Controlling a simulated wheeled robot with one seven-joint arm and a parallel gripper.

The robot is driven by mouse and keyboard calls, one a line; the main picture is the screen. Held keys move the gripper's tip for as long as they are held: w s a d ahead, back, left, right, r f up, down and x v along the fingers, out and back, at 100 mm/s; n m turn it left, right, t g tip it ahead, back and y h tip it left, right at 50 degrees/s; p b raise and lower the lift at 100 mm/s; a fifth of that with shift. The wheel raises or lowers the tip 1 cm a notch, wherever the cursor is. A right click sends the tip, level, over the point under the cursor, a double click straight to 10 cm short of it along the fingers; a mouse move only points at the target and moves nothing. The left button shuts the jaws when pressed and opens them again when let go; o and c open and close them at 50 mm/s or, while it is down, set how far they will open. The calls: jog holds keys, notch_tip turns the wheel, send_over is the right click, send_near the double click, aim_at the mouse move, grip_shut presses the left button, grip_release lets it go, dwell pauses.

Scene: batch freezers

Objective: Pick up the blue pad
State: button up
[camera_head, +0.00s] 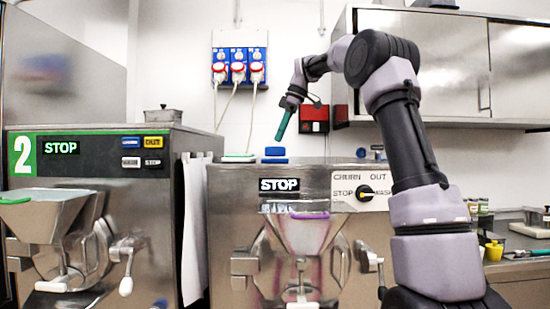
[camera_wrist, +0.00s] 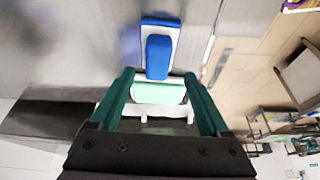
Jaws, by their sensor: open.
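The blue pad (camera_head: 275,151) lies on top of the middle machine, near its back left part. In the wrist view a blue block with a white edge (camera_wrist: 158,50) shows ahead of the fingers, and it looks like the same pad. My gripper (camera_head: 281,137) hangs above and slightly right of the pad in the head view, pointing down. Its two green fingers are spread apart in the wrist view (camera_wrist: 158,75). The pad lies beyond the fingertips, and nothing is held.
A pale green flat item (camera_head: 238,156) lies left of the pad. Plugs and cables (camera_head: 238,72) hang on the wall behind. A red-and-black box (camera_head: 314,118) is on the wall right of my gripper.

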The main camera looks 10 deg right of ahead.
aim_at(275, 148)
jog(key=x, duration=0.5)
jog(key=shift+w+d+f, duration=0.1)
jog(key=shift+w, duration=0.1)
jog(key=c, duration=1.2)
notch_tip(275, 148, up, 10)
jog(key=shift+r, duration=0.1)
